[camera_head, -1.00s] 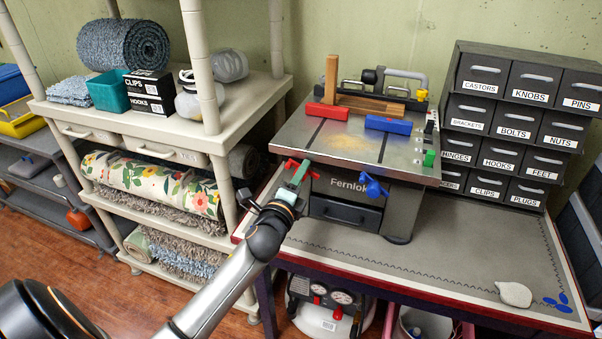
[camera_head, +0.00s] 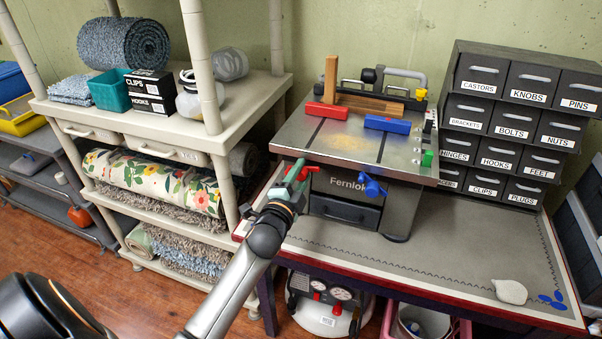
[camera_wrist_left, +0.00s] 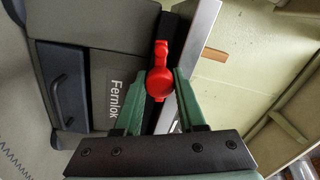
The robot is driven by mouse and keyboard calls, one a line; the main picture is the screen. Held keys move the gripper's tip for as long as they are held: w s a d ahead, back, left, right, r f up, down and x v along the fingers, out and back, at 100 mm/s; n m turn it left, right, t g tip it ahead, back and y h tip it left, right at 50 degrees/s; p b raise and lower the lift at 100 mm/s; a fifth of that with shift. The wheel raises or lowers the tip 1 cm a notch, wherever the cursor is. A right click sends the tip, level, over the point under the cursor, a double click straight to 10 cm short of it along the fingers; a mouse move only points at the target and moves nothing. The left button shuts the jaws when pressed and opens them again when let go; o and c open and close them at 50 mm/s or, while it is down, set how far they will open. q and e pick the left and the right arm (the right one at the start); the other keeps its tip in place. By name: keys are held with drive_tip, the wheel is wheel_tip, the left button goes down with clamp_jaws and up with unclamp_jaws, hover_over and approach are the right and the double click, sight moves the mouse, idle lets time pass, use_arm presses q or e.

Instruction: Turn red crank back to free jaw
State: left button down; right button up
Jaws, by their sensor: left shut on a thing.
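The grey bench machine marked Fernlok (camera_head: 330,140) stands on the workbench. The red crank (camera_head: 303,173) is on its front left corner, partly hidden by my left gripper (camera_head: 296,172). In the left wrist view, the crank's round red knob (camera_wrist_left: 160,84) sits between the tips of my green-fingered left gripper (camera_wrist_left: 161,84), which is shut on it. The red jaw (camera_head: 327,111) and blue jaw (camera_head: 388,124) lie on the machine's top. A wooden board (camera_head: 370,103) lies behind them, with an upright wooden block (camera_head: 331,80) at its left. My right gripper is not in view.
A blue crank (camera_head: 372,187) sits on the machine's front, right of the red one. Labelled drawers (camera_head: 510,120) stand at the right. A beige shelf (camera_head: 165,125) with rugs stands close on the left.

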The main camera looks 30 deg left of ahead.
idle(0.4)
use_arm(q)
drive_tip(key=c, duration=0.5)
unclamp_jaws()
drive_tip(key=v, duration=1.2)
drive_tip(key=shift+s+b, duration=0.3)
drive_tip(key=shift+b, duration=0.1)
